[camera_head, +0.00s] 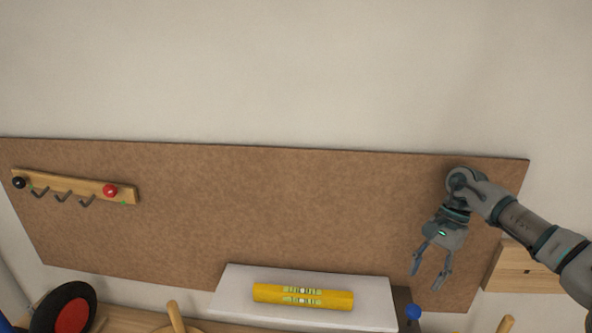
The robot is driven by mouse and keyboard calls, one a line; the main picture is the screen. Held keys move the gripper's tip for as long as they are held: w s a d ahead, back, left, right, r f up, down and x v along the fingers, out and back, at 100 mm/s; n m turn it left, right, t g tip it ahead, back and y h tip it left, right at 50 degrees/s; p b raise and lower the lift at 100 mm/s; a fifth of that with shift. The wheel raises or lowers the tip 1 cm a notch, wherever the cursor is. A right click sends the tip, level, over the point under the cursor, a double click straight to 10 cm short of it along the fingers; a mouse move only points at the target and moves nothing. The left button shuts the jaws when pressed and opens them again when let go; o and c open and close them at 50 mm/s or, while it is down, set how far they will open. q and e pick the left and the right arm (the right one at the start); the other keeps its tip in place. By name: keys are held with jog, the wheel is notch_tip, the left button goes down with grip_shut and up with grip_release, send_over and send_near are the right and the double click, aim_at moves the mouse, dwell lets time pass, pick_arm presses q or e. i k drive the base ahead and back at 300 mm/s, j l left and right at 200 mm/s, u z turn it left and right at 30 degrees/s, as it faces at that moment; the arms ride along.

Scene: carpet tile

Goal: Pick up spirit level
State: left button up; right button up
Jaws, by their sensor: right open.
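A yellow spirit level (268,293) with pale green vials lies lengthwise on a white shelf or box top (375,301) at the bottom centre. My right gripper (429,281) hangs at the right in front of the brown board, fingers pointing down and spread apart. It is empty, to the right of the spirit level and apart from it. My left gripper does not show.
A brown board (230,210) spans the wall. A wooden hook rail (85,188) with a red and a black knob is at its left. A black and red wheel (72,316) is at bottom left. A blue knob (413,312) is below my right gripper. A wooden box (520,270) is at right.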

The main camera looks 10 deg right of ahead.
aim_at(335, 300)
jog(key=k, duration=1.5)
